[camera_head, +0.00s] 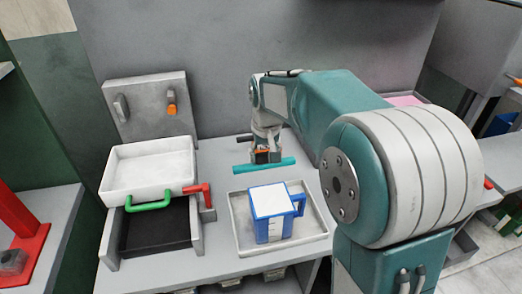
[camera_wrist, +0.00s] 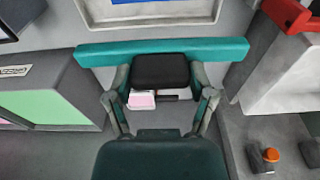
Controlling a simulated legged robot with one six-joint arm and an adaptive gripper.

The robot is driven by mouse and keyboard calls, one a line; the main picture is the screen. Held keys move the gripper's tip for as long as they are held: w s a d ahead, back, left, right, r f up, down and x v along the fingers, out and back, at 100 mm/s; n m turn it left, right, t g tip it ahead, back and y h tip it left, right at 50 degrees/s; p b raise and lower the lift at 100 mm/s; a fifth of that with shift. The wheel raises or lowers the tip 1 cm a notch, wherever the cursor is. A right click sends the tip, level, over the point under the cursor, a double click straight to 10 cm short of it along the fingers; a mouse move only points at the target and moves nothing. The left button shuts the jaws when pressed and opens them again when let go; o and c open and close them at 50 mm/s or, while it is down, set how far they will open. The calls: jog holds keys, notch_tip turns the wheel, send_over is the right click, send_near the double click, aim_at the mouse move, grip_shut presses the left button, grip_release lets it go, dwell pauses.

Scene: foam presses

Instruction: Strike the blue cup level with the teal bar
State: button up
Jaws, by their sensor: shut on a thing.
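The blue cup (camera_head: 262,228) stands upright in a shallow grey tray (camera_head: 242,240), its handle to the right. White material shows at its top and looks about level with the rim; I cannot tell whether any is heaped. My gripper (camera_head: 265,152) is shut on the teal bar (camera_head: 245,168) by what looks like a dark block at its middle. The bar lies crosswise behind the cup, apart from it, seemingly above the bench. In the wrist view, the teal bar (camera_wrist: 225,49) spans the top, beyond my gripper (camera_wrist: 160,82). Only a blue sliver of the cup shows there.
A press with a white tray-like box (camera_head: 150,172), a green handle (camera_head: 148,203) and a red lever (camera_head: 200,190) stands left of the cup. A grey panel with an orange knob (camera_head: 171,100) stands behind it.

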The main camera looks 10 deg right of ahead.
jog(key=s+r, duration=0.2)
jog(key=s, duration=1.3)
jog(key=shift+s+a+r, duration=0.15)
jog(key=shift+a+r, duration=0.05)
jog(key=shift+a, duration=0.05)
jog(key=shift+f, duration=2.5)
jog(key=shift+w, duration=7.2)
jog(key=shift+r, duration=2.15)
